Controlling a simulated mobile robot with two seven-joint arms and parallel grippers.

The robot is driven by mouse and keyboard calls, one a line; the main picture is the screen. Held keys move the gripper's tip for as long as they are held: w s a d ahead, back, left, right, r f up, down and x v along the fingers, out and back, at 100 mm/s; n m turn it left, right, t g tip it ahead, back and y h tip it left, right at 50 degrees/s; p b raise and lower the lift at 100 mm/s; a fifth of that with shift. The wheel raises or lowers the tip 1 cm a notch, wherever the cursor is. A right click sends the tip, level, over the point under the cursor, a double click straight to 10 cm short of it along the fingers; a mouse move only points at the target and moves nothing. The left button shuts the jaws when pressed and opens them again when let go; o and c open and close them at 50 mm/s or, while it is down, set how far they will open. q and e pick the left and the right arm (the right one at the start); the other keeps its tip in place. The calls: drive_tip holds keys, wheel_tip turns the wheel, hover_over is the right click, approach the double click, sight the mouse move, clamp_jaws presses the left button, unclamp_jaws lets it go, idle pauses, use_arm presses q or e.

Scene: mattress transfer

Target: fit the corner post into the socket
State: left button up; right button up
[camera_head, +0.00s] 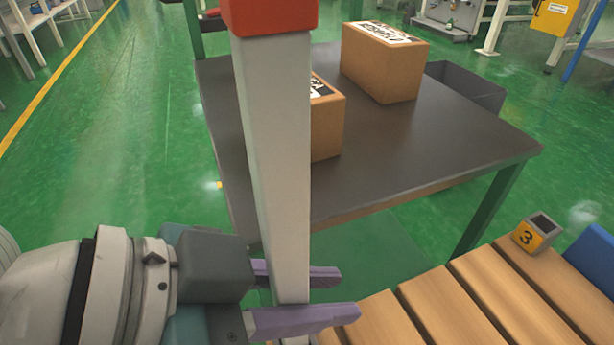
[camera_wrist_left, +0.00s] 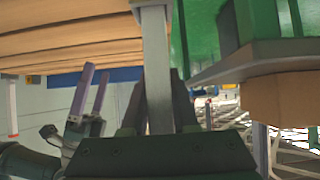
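The corner post (camera_head: 275,160) is a long pale grey bar with a red top (camera_head: 272,14), standing nearly upright in the head view. My left gripper (camera_head: 318,295) is shut on it low down, with one purple finger on each side. The post also runs between the dark fingers in the left wrist view (camera_wrist_left: 157,70). The socket (camera_head: 541,228), a small grey square cup with a yellow "3" label, sits on the slatted frame at the right, apart from the post. My right gripper (camera_wrist_left: 92,95) shows only in the left wrist view, its purple fingers apart and empty.
Wooden slats (camera_head: 480,295) fill the lower right. A dark table (camera_head: 430,140) stands behind the post, carrying two cardboard boxes (camera_head: 380,65) (camera_head: 327,125). A grey bin (camera_head: 465,85) is beyond it. Green floor at the left is clear.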

use_arm(q)
drive_tip(key=o, duration=0.5)
use_arm(e)
drive_tip(key=shift+r, duration=0.15)
use_arm(q)
drive_tip(key=shift+a+r+p, duration=0.25)
drive_tip(key=shift+r+p, duration=0.15)
use_arm(e)
drive_tip(key=shift+r, duration=0.2)
use_arm(q)
drive_tip(key=p+v, duration=0.3)
drive_tip(key=v, duration=0.7)
drive_tip(key=s+a+f+n+y, duration=0.2)
drive_tip(key=a+n+y, duration=0.1)
drive_tip(key=a+n, duration=0.1)
drive_tip(key=s+a+f+n+y, duration=0.2)
drive_tip(key=s+a+n+y, duration=0.1)
drive_tip(key=a+n+y, duration=0.1)
drive_tip(key=s+a+f+n+y, duration=0.1)
drive_tip(key=s+a+n+y, duration=0.1)
drive_tip(key=a+n+y, duration=0.1)
drive_tip(key=shift+s+a+f+n, duration=0.2)
drive_tip(key=shift+a+f+n, duration=0.2)
drive_tip(key=shift+a+n, duration=0.25)
use_arm(e)
wheel_tip(320, 180, up, 3)
drive_tip(key=shift+f, duration=0.15)
